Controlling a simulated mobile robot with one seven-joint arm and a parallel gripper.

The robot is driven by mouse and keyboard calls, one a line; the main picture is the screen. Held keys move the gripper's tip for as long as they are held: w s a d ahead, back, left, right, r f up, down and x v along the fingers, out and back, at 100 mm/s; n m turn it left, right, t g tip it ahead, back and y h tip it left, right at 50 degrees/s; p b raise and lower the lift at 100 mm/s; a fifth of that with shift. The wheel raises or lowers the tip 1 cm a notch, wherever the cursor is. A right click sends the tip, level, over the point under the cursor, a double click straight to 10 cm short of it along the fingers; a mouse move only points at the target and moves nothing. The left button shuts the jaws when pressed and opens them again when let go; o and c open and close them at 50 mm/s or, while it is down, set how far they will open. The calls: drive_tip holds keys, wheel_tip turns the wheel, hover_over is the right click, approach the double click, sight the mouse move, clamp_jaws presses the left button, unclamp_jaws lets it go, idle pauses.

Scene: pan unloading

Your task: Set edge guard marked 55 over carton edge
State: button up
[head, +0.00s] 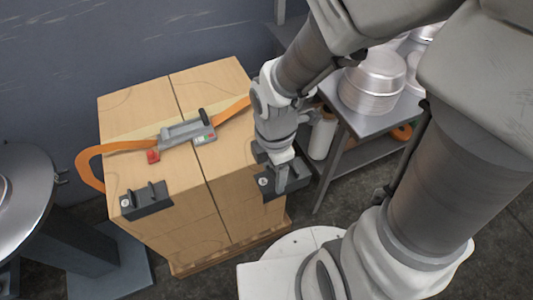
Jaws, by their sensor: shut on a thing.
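My gripper (283,187) points down at the front right of the carton stack (215,205). It is shut on a dark edge guard (268,194) with a small pale round mark. That guard sits at the stack's top front edge, near the right corner; whether it rests fully on the edge I cannot tell, as my gripper hides part of it. A second dark edge guard (147,200), with upright ribs and a pale round mark, sits over the top front edge near the left corner. The number on either guard is too small to read.
An orange strap (90,158) with a grey tensioning tool (187,133) lies across the stack's top. The stack stands on a wooden pallet (238,250). A metal shelf table (368,122) with stacked pans (372,80) stands right. A round machine (20,190) stands left.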

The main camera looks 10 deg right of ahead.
drive_tip(key=shift+s+d+r+b, duration=0.15)
drive_tip(key=shift+s+r+b, duration=0.25)
drive_tip(key=shift+b, duration=0.65)
drive_tip(key=shift+s+d+r+b, duration=0.15)
drive_tip(key=shift+s+b, duration=0.35)
drive_tip(key=shift+b, duration=0.55)
drive_tip(key=shift+w+r+m, duration=0.1)
drive_tip(key=shift+w+m, duration=0.1)
drive_tip(key=shift+m, duration=0.1)
drive_tip(key=w+d+m, duration=0.3)
drive_tip(key=w+m, duration=0.7)
drive_tip(key=w+d+f+m, duration=0.1)
drive_tip(key=w+d+m, duration=0.3)
drive_tip(key=w+m, duration=0.6)
drive_tip(key=shift+w+f, duration=0.2)
drive_tip(key=shift+w, duration=0.25)
